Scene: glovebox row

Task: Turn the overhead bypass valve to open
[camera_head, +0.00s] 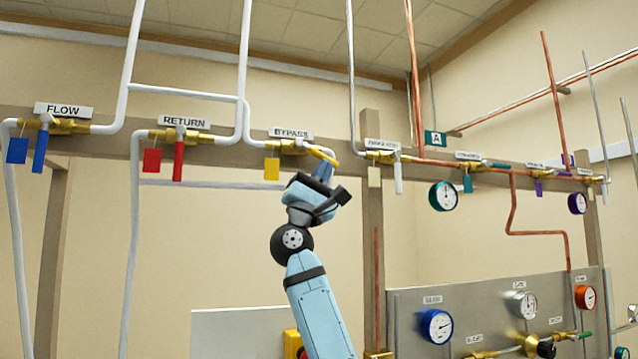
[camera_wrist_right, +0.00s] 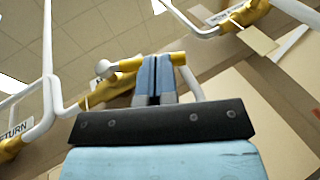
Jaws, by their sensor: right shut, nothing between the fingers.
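The bypass valve (camera_head: 290,147) is a brass body on the overhead beam under the BYPASS label (camera_head: 291,134). Its yellow lever (camera_head: 323,155) points right and slightly down, roughly along the pipe. A yellow tag (camera_head: 272,169) hangs at its left. My right gripper (camera_head: 325,170) is raised just below the lever. In the right wrist view the yellow lever (camera_wrist_right: 130,65) runs across the tips of my blue fingers (camera_wrist_right: 155,78), which are shut together with nothing between them. Whether the tips touch the lever I cannot tell. My left gripper is not in view.
The FLOW valve (camera_head: 66,126) with a blue lever and the RETURN valve (camera_head: 187,136) with a red lever are left on the beam. Another labelled valve (camera_head: 384,156) is close on the right. A gauge panel (camera_head: 405,300) stands lower right.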

